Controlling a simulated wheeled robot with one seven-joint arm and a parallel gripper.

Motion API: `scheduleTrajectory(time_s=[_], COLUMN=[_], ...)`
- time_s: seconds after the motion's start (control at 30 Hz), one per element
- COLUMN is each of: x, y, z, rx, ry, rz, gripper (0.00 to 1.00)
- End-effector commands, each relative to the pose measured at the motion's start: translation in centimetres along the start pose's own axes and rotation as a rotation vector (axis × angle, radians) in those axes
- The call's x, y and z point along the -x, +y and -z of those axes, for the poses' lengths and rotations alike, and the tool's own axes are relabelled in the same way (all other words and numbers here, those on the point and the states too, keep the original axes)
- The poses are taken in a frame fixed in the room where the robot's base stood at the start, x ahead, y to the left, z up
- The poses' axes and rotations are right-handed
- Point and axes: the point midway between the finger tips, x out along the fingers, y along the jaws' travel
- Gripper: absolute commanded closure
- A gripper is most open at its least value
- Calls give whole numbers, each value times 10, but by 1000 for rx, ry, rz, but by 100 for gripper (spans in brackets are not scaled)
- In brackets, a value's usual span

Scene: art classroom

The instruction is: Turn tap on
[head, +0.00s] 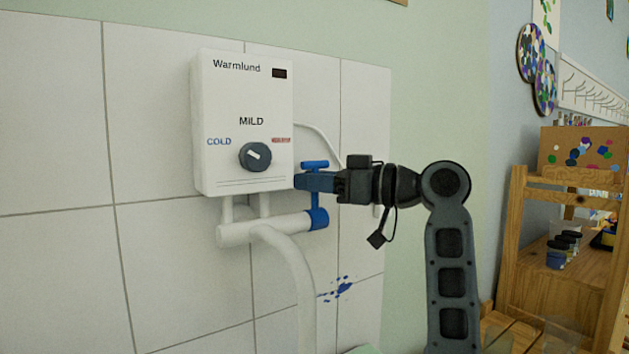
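The tap has a blue T-shaped handle (315,164) on a blue valve body (318,219), at the right end of a white pipe (262,229) below a white water heater (216,130). My gripper (306,181) comes in from the right, level, at the tap's stem just below the handle's crossbar. Its dark blue fingers overlap the stem in the head view and hide part of it. I see the fingers from the side, so I cannot tell whether they are apart, shut on the stem or only beside it.
A dark temperature knob (255,156) is on the heater's front. A white spout (292,275) curves down from the pipe, left of my arm. A wooden shelf (560,280) with paint jars stands at the right. The tiled wall (160,250) is close behind the tap.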

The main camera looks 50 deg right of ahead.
Motion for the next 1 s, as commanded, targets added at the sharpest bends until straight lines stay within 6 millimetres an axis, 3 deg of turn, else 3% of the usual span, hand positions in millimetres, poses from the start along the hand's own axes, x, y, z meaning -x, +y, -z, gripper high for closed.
scheduleTrajectory(time_s=[0.27,0.77,1.0], x=[0,1,6], y=[0,0,-4], z=[0,-1,-8], rx=[0,3,55], ry=[0,5,85], rz=[0,0,0], gripper=[100,100,100])
